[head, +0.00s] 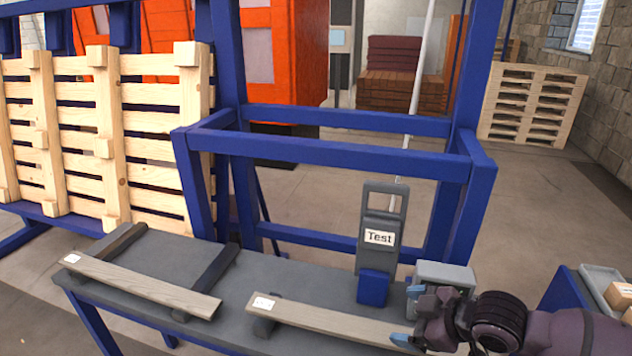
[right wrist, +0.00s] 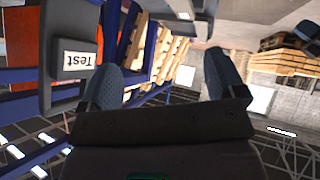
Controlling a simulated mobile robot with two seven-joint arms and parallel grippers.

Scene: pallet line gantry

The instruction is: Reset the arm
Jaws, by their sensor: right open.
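My right gripper (head: 409,315) is at the lower right of the head view, its arm coming in from the right. Its blue-tipped fingers are apart, with nothing seen between them. In the right wrist view the open fingers (right wrist: 162,82) stand wide apart. The gripper is just right of the grey device labelled "Test" (head: 379,258), which stands upright in a blue holder (head: 373,288) on the table. Part of this device also shows at the left of the right wrist view (right wrist: 73,84). My left gripper is not in view.
The grey table (head: 270,274) bears two wooden slats (head: 140,283) (head: 330,319) on dark supports. A grey box (head: 444,275) is close behind the right gripper. A blue frame (head: 330,153) rises behind the table. A wooden pallet (head: 100,135) stands at left; stacked pallets (head: 530,103) are at the back right.

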